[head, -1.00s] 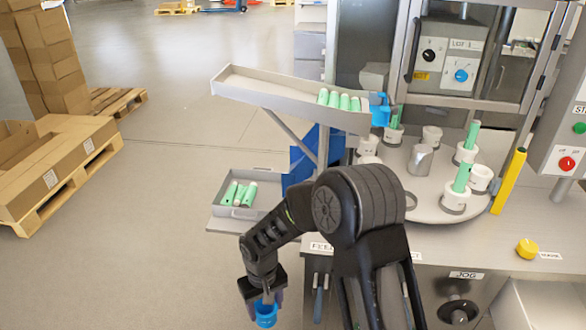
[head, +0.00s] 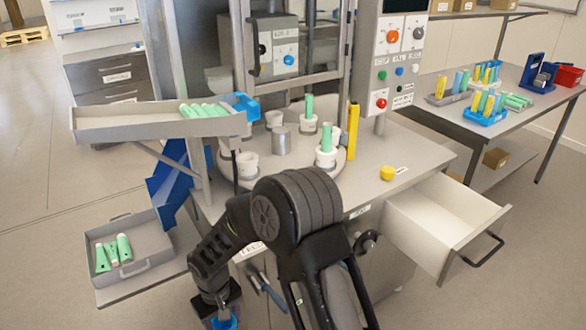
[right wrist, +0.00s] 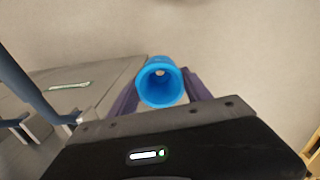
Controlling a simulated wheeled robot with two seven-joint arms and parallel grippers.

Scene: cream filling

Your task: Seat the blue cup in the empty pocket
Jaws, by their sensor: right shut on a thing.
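The blue cup (right wrist: 159,82) sits between the purple fingers of my right gripper (right wrist: 160,95), its open mouth facing the wrist camera. In the head view the cup (head: 224,322) shows at the bottom edge, partly cut off, under my right gripper (head: 222,312). It is low in front of the machine bench, away from the turntable (head: 292,168). White round holders stand on the turntable; a green tube (head: 326,137) stands in one. Holders at the left (head: 247,163) and back (head: 273,119) show no tube. My arm hides part of the turntable. My left gripper is not in view.
A sloped chute (head: 150,122) with green tubes ends in a blue piece (head: 245,105) beside the turntable. A lower tray (head: 130,268) holds more tubes. A yellow post (head: 352,132), a yellow knob (head: 387,172) and an open drawer (head: 430,220) are at the right.

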